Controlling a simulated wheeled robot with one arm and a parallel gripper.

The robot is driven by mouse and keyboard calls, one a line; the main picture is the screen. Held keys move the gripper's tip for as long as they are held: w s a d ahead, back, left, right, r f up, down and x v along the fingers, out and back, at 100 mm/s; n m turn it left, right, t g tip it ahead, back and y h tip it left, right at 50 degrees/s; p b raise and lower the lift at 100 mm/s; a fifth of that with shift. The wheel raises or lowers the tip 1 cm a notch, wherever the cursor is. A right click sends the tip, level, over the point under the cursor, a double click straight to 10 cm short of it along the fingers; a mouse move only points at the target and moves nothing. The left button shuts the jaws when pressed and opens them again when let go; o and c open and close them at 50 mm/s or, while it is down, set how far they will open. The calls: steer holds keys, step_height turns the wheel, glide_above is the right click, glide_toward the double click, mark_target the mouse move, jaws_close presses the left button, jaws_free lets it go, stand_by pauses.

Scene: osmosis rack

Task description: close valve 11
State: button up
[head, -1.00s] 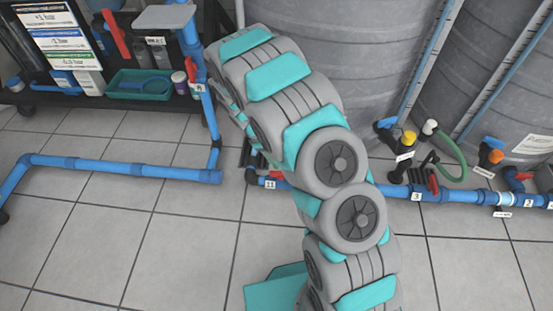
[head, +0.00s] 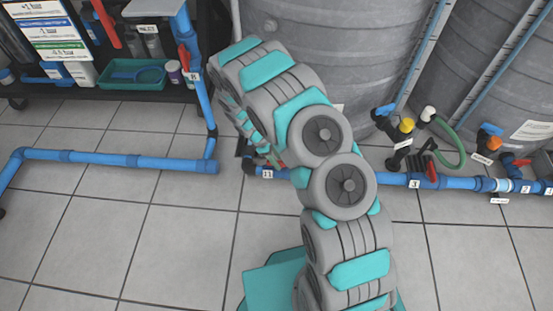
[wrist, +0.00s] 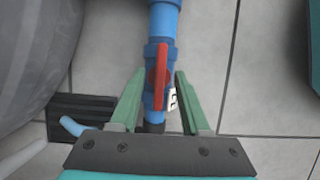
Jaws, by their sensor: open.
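Valve 11 is a blue pipe valve with a red lever handle (wrist: 160,72), seen in the wrist view between my fingers. The handle lies roughly along the blue pipe (wrist: 164,22). A white number label (wrist: 172,98) sits beside it, partly covered. In the head view the "11" label (head: 267,174) shows on the floor pipe (head: 283,173), while my arm hides most of the valve. My gripper (wrist: 160,76) is open, its green fingers one on each side of the handle. I see gaps between the fingers and the handle; their height relative to it is unclear.
Grey tanks (head: 300,60) stand behind the pipe. Other valves with labels, such as "3" (head: 414,183), line it to the right. Another pipe (head: 120,160) runs on the left below a cart with a green tray (head: 140,74). The tiled floor in front is mostly clear.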

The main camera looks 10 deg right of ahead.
jaws_close()
stand_by(0.3)
stand_by(0.3)
